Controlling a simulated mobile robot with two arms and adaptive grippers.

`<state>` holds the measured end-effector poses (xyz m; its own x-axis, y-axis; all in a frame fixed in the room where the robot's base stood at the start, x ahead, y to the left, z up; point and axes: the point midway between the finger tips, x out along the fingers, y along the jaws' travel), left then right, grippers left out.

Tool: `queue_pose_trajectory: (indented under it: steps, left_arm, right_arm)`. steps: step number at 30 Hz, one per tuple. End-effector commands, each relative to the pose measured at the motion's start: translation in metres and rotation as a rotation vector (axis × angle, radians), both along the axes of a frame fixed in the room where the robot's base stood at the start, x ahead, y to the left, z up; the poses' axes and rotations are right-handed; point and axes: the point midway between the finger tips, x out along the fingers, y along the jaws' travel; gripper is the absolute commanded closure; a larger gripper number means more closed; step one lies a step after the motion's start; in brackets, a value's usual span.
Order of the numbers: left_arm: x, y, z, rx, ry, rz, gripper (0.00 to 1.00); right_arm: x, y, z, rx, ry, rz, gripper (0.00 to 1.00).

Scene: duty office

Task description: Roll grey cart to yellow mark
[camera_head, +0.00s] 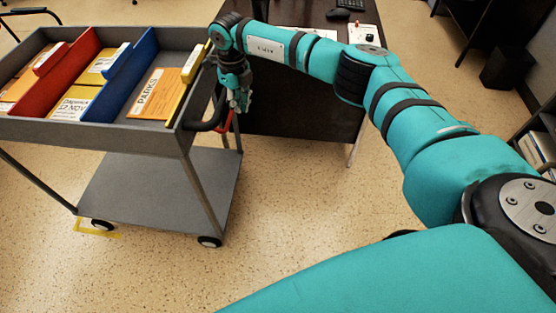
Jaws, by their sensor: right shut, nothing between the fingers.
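The grey cart (160,192) stands on the floor at the left, with an upper tray and a lower shelf. A dark handle (212,118) curves out from the right end of its tray. My right gripper (239,103) points down just beside the handle. It is shut with nothing held; I cannot tell whether it touches the handle. The yellow mark (98,233) is a taped outline on the floor. It shows around the cart's front left wheel, and the cart hides the rest. My left gripper is out of view.
The tray holds red, yellow and blue dividers with folders, including an orange one (157,97). A dark desk (290,110) stands close behind the gripper, with a keyboard and papers. A black bin (507,66) and shelf are at the right.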

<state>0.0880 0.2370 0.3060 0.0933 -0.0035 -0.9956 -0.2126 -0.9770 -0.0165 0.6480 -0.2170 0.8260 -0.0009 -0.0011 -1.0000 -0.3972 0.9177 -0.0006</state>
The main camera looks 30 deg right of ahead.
Motion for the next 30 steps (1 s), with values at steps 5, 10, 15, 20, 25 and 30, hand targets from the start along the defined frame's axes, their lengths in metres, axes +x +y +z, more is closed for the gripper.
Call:
queue_pose_trajectory:
  steps: [5,10,15,20,25,30]
  left_arm:
    - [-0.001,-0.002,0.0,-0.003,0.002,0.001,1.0]
    - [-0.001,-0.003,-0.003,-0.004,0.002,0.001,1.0]
    - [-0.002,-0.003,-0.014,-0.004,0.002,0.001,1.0]
    - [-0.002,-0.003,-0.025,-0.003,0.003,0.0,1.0]
    - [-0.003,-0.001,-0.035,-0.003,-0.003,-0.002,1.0]
    - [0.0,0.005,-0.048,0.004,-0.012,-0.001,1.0]
  right_arm:
    - [0.0,0.0,0.0,0.0,0.0,-0.001,1.0]
    - [0.001,0.002,-0.001,0.0,0.0,0.0,1.0]
    - [0.009,0.012,-0.003,0.001,-0.002,0.0,1.0]
    - [0.017,0.023,-0.004,-0.001,-0.001,-0.001,1.0]
    - [0.025,0.034,-0.004,0.001,-0.002,0.0,1.0]
    - [0.033,0.045,-0.005,0.001,-0.002,0.0,1.0]
